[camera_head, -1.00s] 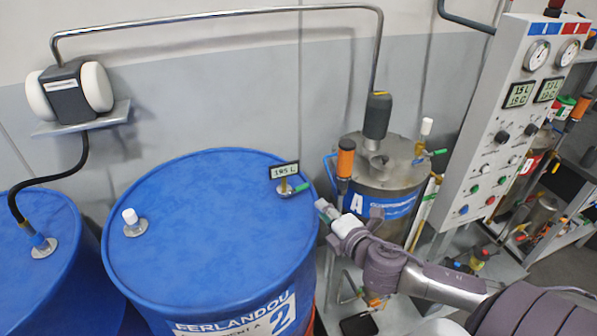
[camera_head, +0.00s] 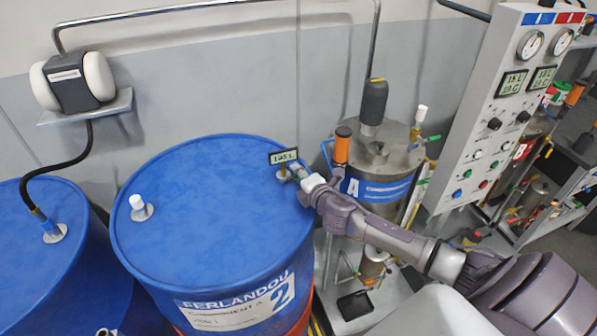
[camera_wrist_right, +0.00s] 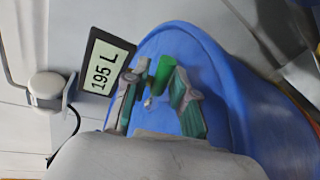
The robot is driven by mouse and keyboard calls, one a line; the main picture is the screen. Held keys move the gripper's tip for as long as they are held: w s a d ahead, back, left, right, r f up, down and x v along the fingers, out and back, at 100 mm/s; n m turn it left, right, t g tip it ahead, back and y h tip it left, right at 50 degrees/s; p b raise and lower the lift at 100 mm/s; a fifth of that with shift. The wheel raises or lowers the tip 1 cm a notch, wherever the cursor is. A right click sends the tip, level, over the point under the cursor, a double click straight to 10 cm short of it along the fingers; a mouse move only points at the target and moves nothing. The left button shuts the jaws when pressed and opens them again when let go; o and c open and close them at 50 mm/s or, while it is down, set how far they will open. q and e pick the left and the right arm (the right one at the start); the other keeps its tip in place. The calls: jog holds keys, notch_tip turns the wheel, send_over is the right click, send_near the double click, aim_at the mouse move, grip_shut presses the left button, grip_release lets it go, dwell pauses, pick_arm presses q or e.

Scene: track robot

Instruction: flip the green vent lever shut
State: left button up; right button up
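The green vent lever (camera_wrist_right: 164,72) sits on the blue drum's top beside the small 195 L display (camera_wrist_right: 104,68). In the head view the display (camera_head: 284,157) stands near the drum's right rim, and my gripper covers most of the lever. My right gripper (camera_head: 302,174) is at the fitting. In the right wrist view its two fingers (camera_wrist_right: 157,90) are apart, with the lever between and just beyond their tips. I cannot tell whether either finger touches it. My left gripper is not in view.
The blue drum (camera_head: 190,215) has a white cap (camera_head: 137,203) on its left. Tank A (camera_head: 390,155) with an orange-topped fitting (camera_head: 342,145) stands close behind my right arm. A control panel (camera_head: 500,110) rises at the right. Another blue drum (camera_head: 25,265) is at the left.

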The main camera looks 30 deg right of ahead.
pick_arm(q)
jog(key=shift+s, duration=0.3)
pick_arm(e)
jog(key=shift+w, duration=0.1)
jog(key=shift+c, duration=0.4)
grip_shut()
jog(key=shift+f+m+b, duration=0.6)
jog(key=shift+m+b, duration=0.1)
jog(key=shift+b, duration=0.4)
jog(key=shift+d+m+t+y+b, duration=0.1)
jog(key=shift+m+t+y+b, duration=0.25)
jog(key=shift+m+y, duration=0.2)
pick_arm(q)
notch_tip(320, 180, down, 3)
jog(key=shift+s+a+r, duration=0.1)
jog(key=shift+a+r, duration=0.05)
pick_arm(e)
jog(key=shift+r, duration=0.1)
jog(key=shift+o, duration=0.4)
grip_release()
